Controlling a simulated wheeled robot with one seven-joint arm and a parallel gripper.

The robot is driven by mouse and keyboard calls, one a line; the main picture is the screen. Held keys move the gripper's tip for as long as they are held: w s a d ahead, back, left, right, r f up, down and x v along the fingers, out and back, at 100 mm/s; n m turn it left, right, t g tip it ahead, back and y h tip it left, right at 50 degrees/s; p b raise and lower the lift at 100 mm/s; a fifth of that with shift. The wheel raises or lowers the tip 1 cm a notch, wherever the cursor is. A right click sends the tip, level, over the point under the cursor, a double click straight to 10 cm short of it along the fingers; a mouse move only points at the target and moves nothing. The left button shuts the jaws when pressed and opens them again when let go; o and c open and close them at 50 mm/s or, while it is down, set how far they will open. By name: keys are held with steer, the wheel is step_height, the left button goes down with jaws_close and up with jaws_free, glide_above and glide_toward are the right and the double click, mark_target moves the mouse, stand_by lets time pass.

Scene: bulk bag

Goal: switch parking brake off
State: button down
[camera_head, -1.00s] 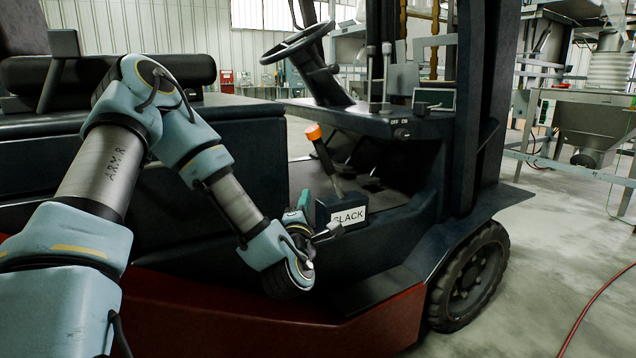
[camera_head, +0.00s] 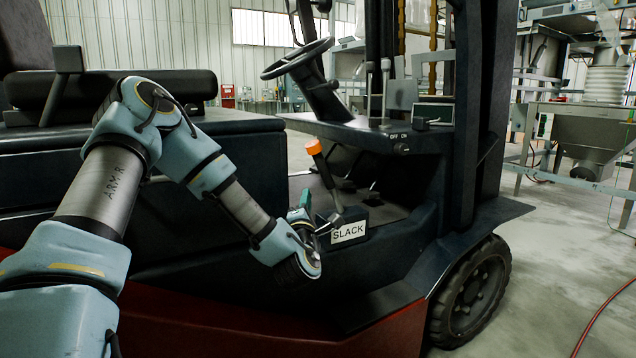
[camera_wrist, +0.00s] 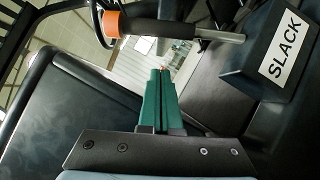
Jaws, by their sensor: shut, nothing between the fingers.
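The parking brake lever has an orange knob (camera_head: 313,146) on a dark grip and rises from a black box (camera_head: 367,213) on the forklift floor. The box bears a white "SLACK" label (camera_head: 348,232). In the wrist view the orange knob (camera_wrist: 110,24) is at the upper left, the lever's dark grip (camera_wrist: 160,30) runs right from it, and the label (camera_wrist: 284,47) is at the upper right. My gripper (camera_wrist: 160,72), with green fingers, is shut and empty. It shows beside the box's left side in the head view (camera_head: 303,200), below the knob, apart from the lever grip.
The seat base (camera_head: 230,140) stands left of the lever. The steering wheel (camera_head: 297,58) and a dashboard with an OFF/ON switch (camera_head: 401,148) are above and right. The forklift's front wheel (camera_head: 471,290) is at the lower right, with open floor beyond it.

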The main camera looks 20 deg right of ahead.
mark_target(324, 172)
steer(key=w+d+r, duration=0.2)
steer(key=w+d, duration=0.2)
steer(key=d, duration=0.1)
steer(key=shift+r, duration=0.2)
steer(key=shift+d+r+m+g+p, duration=0.5)
steer(key=shift+d+r+m+p, duration=0.25)
steer(key=shift+p, duration=0.45)
steer(key=d+r+m+g+y+p, duration=0.1)
steer(key=d+r+m+g+p, duration=0.1)
steer(key=d+m+p, duration=0.3)
steer(key=d+p, duration=0.1)
steer(key=d, duration=0.1)
steer(key=shift+w+d+r+g, duration=0.15)
steer(key=shift+w+d+g, duration=0.2)
steer(key=shift+d+g, duration=0.05)
steer(key=shift+d, duration=0.1)
